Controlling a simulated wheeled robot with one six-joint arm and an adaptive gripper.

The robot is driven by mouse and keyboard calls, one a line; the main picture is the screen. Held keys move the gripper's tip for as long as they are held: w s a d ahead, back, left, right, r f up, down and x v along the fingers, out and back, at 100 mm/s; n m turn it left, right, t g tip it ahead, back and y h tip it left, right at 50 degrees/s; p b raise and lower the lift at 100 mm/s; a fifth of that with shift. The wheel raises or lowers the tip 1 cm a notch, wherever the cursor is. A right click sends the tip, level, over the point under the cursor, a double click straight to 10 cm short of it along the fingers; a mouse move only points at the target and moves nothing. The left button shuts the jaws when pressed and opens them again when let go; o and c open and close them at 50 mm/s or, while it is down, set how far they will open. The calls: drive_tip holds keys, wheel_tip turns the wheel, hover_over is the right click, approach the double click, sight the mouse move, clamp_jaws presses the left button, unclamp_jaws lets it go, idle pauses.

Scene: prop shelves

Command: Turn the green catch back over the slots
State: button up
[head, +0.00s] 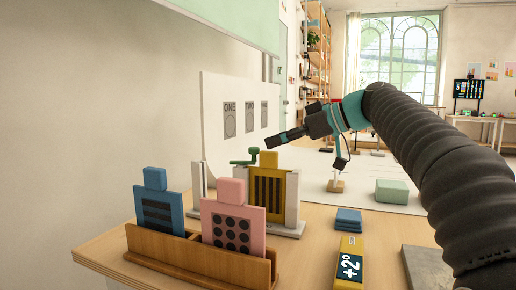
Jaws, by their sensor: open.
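The green catch (244,160) sits on top of a white post of the white slotted stand (292,200). It is a small bar with a raised knob at its right end. The knob lies beside the top of a yellow striped card (268,188) that stands upright in the right part of the stand. My gripper (272,142) is open and empty, just right of the knob and slightly above it, pointing left. I cannot tell whether it touches the catch. The pink card hides the stand's lower left part.
A wooden holder (180,262) in front bears a blue striped card (160,214) and a pink dotted card (233,222). A white panel (236,120) stands behind.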

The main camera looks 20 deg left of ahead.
sight(256, 148)
drive_tip(key=x, duration=0.6)
drive_tip(key=shift+s, duration=0.1)
clamp_jaws()
